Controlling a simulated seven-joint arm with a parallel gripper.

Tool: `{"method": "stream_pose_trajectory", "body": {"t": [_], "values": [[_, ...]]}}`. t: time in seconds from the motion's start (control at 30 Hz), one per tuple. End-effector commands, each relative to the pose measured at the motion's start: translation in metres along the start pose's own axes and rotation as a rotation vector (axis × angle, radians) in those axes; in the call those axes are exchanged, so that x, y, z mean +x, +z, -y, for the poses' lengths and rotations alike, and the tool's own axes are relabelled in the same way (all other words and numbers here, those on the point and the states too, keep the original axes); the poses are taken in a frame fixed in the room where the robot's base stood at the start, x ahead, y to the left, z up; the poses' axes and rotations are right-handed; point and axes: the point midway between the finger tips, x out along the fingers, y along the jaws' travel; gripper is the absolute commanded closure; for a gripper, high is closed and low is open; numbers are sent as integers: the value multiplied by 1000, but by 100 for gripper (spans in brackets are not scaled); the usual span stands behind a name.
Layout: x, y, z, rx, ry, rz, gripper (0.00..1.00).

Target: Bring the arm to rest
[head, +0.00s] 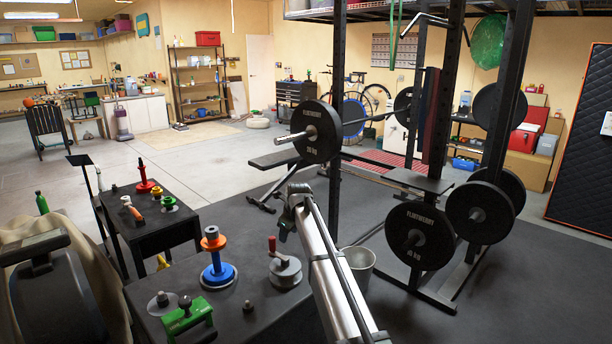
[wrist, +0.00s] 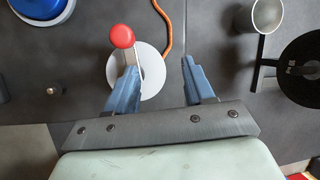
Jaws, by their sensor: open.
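My arm (head: 335,275) reaches up from the bottom of the head view, and its end stands over the dark table. My gripper (wrist: 158,68) shows in the wrist view with its two blue fingers apart and nothing held between them. Below it in the wrist view is a pale disc (wrist: 151,62) with a red-knobbed handle (wrist: 122,37), which the left finger partly covers. In the head view, the grey disc (head: 285,273) with its red handle stands on the table below the arm's end. I cannot tell the exact gap between them.
The dark table (head: 255,318) also holds a blue spool stand (head: 218,268) and a green tool (head: 188,317). A grey bucket (head: 358,263) stands right of the arm. The squat rack (head: 443,160) with its loaded barbell rises close on the right.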

Motion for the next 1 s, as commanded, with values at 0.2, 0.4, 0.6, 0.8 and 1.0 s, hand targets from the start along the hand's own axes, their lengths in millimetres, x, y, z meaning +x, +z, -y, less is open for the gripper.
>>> {"method": "stream_pose_trajectory", "body": {"t": [0.2,0.4,0.6,0.8,1.0], "values": [[-2,-53,15,-339,-34,-20,47],[-3,-99,28,-667,-59,-52,47],[-6,-139,37,-974,-74,-89,47],[-9,-170,43,-1207,-76,-125,47],[6,-200,36,-1356,-46,-147,47]]}}
